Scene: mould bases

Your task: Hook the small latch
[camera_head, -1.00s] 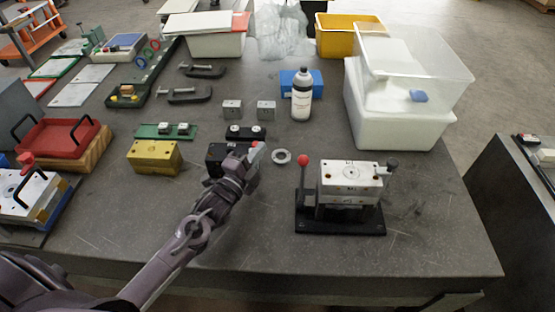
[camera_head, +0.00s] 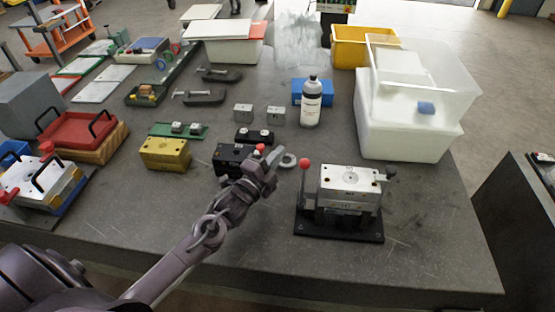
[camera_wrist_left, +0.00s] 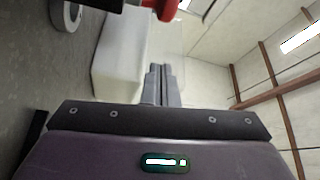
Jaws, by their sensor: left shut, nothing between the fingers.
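A white-topped mould base (camera_head: 350,180) stands on a black plate (camera_head: 335,228) at the right front of the table. A lever with a red knob (camera_head: 304,162) rises upright at its left side, and a dark-tipped handle (camera_head: 391,173) is at its right side. I cannot tell clearly which part is the small latch. My left gripper (camera_head: 273,158) is shut and empty, to the left of the red knob and apart from it. In the left wrist view its closed fingers (camera_wrist_left: 158,84) point away, with a red part (camera_wrist_left: 167,8) at the top edge.
A yellow block (camera_head: 165,154) is further left. A bottle (camera_head: 311,103) and a white bin (camera_head: 405,125) stand behind.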

